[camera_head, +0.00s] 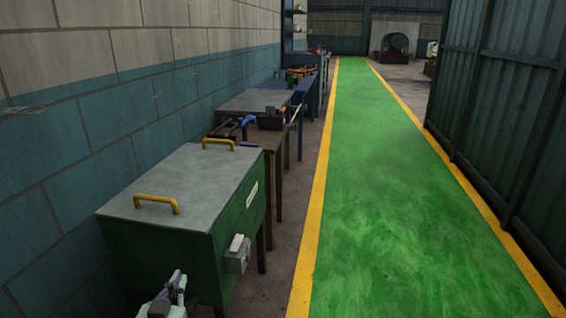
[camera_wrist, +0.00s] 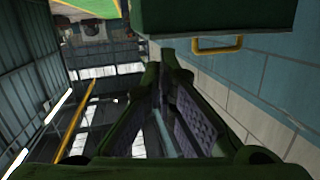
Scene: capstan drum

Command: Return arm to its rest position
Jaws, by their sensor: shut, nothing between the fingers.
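My gripper (camera_wrist: 168,72) fills the lower middle of the wrist view. Its dark green fingers converge at their tips and hold nothing. Beyond the tips, the wrist view shows part of a green cabinet (camera_wrist: 215,18) with a yellow handle (camera_wrist: 218,45), apart from the fingers. In the head view the green cabinet (camera_head: 185,250) stands against the wall at the lower left, its grey lid closed.
A row of benches (camera_head: 255,101) with tools runs along the block wall (camera_head: 75,130). A green walkway (camera_head: 385,180) with yellow edges is clear. A corrugated metal wall (camera_head: 510,110) bounds the right. A dark round object (camera_head: 398,42) stands at the far end.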

